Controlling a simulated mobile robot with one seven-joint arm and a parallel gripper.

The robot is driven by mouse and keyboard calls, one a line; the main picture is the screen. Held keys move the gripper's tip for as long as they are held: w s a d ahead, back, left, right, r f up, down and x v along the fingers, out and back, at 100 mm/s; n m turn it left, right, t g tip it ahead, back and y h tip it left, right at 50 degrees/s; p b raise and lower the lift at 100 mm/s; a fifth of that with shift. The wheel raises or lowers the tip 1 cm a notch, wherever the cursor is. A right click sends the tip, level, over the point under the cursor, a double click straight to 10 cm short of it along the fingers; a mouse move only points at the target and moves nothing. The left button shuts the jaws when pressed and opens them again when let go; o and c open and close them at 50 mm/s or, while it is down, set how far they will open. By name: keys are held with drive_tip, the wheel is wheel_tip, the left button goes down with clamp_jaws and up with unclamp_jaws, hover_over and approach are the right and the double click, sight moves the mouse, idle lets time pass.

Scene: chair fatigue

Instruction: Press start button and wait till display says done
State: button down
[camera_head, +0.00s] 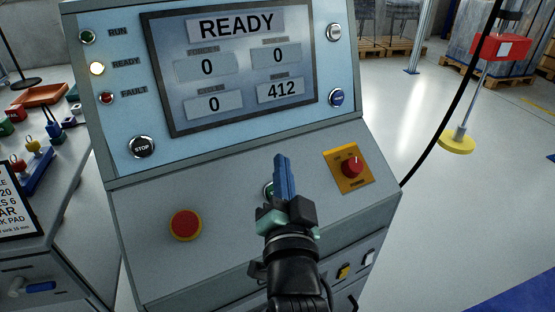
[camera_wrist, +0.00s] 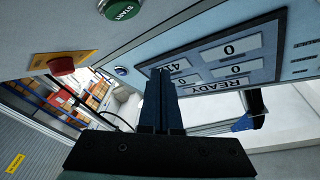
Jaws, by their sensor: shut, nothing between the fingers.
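The display (camera_head: 240,125) on the machine panel reads READY, with 0, 0, 0 and 412 in its boxes. The green start button (camera_head: 268,190) is mostly hidden behind my gripper in the head view. In the wrist view the start button (camera_wrist: 122,9) shows at the top, labelled START. My gripper (camera_head: 281,158) is shut and empty, its blue fingers pointing up in front of the sloped panel. In the wrist view my fingertips (camera_wrist: 160,72) are apart from the button, below and right of it.
A red knob on a yellow plate (camera_head: 341,184) lies right of the start button. A red emergency button (camera_head: 185,225) is at the left, below a black STOP button (camera_head: 141,147). The READY lamp (camera_head: 97,68) is lit. A black cable (camera_head: 455,105) hangs at the right.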

drive_tip(key=s+r+m+g+p, duration=0.1)
drive_tip(key=p, duration=0.7)
drive_tip(key=s+d+r+m+g+p, duration=0.1)
drive_tip(key=s+m+p, duration=0.1)
drive_tip(key=p, duration=0.6)
drive_tip(key=s+d+r+m+g+p, duration=0.1)
drive_tip(key=m+g+p, duration=0.1)
drive_tip(key=p, duration=0.6)
drive_tip(key=shift+s+h, duration=0.2)
drive_tip(key=shift+h, duration=0.1)
drive_tip(key=shift+f, duration=0.15)
drive_tip(key=w+f+b, duration=0.1)
drive_tip(key=f, duration=0.1)
drive_tip(key=w+a+f+b, duration=0.1)
drive_tip(key=f+b, duration=0.1)
drive_tip(key=w+a+f+b, duration=0.1)
drive_tip(key=f+b, duration=0.1)
drive_tip(key=shift+w, duration=0.2)
drive_tip(key=shift+w+a+f+b, duration=0.2)
drive_tip(key=shift+w+f+b, duration=0.3)
drive_tip(key=shift+f, duration=0.1)
drive_tip(key=shift+f, duration=0.15)
drive_tip(key=shift+w+a+f, duration=0.1)
drive_tip(key=shift+w+f, duration=0.05)
drive_tip(key=shift+f, duration=0.05)
idle(0.3)
